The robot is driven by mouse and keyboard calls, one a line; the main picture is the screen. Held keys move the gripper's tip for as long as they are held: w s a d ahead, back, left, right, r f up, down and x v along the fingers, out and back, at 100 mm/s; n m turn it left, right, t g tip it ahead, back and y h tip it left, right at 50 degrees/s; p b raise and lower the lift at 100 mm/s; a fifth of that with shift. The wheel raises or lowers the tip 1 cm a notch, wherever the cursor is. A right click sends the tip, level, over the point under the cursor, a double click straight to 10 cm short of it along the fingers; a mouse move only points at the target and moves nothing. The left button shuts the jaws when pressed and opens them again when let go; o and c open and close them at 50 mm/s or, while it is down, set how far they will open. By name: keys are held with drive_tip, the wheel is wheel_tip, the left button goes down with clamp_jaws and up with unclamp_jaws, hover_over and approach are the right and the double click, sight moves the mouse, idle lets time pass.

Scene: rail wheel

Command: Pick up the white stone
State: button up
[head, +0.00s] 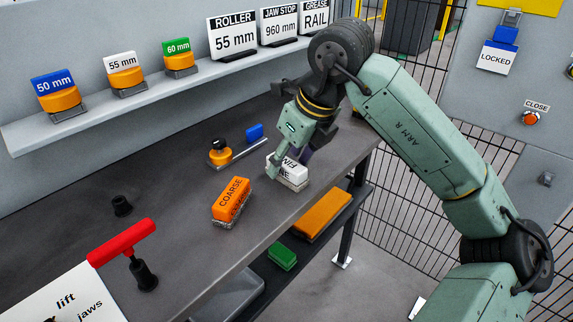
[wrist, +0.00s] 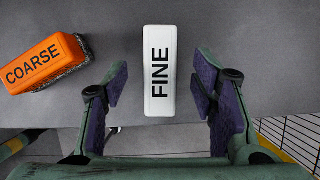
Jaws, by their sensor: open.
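The white stone (wrist: 161,95) is a white block marked FINE, lying on the grey bench. In the wrist view it stands upright in the picture between my two open fingers, with a gap on each side. My gripper (wrist: 160,86) is open and empty; its fingertips flank the middle of the stone. In the head view my gripper (head: 289,160) is at the white stone (head: 291,170), and one finger partly covers it. I cannot tell the exact height of the fingertips over the bench.
An orange COARSE block (head: 231,200) lies left of the stone. A red T-handle (head: 122,243) stands at the front left. A lower shelf holds orange (head: 322,215) and green (head: 282,256) blocks.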

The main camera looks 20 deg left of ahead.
drive_tip(key=shift+x, duration=1)
drive_tip(key=shift+r, duration=0.1)
drive_tip(key=shift+c, duration=0.2)
clamp_jaws()
